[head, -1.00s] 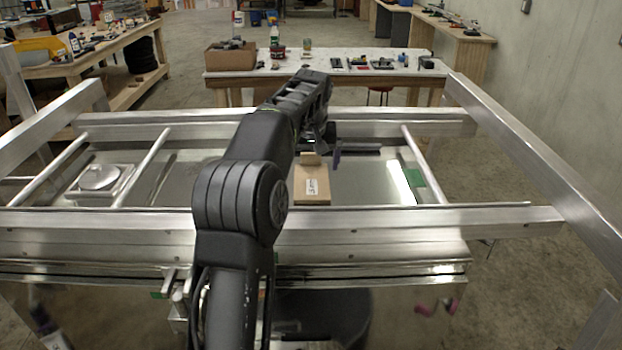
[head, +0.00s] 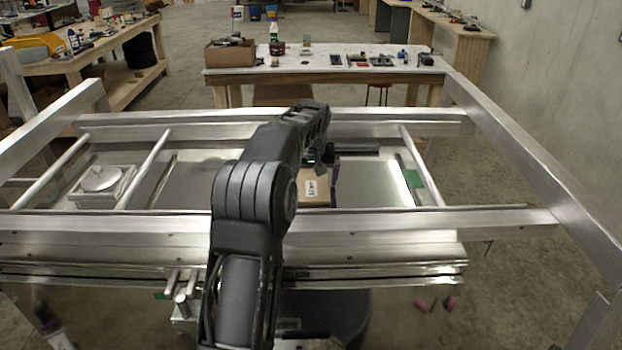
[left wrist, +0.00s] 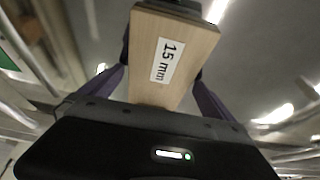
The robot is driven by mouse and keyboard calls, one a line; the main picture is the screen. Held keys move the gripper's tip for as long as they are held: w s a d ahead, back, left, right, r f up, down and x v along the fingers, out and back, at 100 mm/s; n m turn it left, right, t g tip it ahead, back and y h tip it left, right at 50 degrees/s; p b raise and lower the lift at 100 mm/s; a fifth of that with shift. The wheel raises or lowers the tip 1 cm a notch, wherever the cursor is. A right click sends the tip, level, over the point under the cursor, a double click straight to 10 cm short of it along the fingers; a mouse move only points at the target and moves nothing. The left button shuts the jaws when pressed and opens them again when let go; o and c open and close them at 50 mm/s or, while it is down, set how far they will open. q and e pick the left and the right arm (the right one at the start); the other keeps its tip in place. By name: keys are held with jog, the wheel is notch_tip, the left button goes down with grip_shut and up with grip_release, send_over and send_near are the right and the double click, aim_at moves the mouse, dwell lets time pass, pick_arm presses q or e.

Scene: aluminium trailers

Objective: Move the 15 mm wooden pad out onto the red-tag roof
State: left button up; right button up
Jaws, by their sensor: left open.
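The light wooden pad (head: 314,188) lies between the trailer rails on the metal surface, partly covered by my left arm. In the left wrist view the pad (left wrist: 176,45) shows its "15 mm" label. My left gripper (head: 322,168) is over the pad's far part. In the left wrist view its dark purple fingers stand on either side of the pad, open; I cannot tell whether they touch it. No red tag can be clearly made out. A green tag (head: 414,180) is at the right on the trailer. My right gripper is not in view.
Aluminium rails (head: 400,222) and crossbars (head: 146,168) frame the trailer top. A round metal disc on a square base (head: 100,180) sits at the left. The metal panel left of my arm is mostly clear. A workbench (head: 330,62) stands behind.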

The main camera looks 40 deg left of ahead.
aim_at(311, 183)
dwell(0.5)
pick_arm(q)
jog(key=c, duration=1.7)
notch_tip(311, 183, up, 10)
jog(key=shift+r+b, duration=0.1)
jog(key=shift+b, duration=0.2)
